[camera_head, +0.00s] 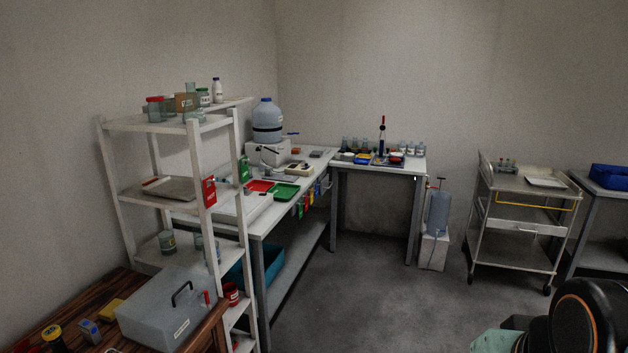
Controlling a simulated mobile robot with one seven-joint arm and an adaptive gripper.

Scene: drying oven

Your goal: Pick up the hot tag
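No tag that I can read as the hot tag shows; lettering is too small here. A red tag-like card (209,191) with a white mark is at the front right of the white shelf rack's middle shelf. A green card (244,169) of similar shape is behind it to the right. Several small coloured tags (311,200) hang along the front edge of the long white bench. I cannot tell which of these is the hot tag. My gripper is not in view; only a dark round part with an orange ring, likely of my arm, shows at bottom right.
The white shelf rack (174,126) holds jars and a tray. A grey box with a handle (168,309) sits on the wooden table at front left. A steel trolley (525,184) stands at right. The grey floor (385,300) in the middle is clear.

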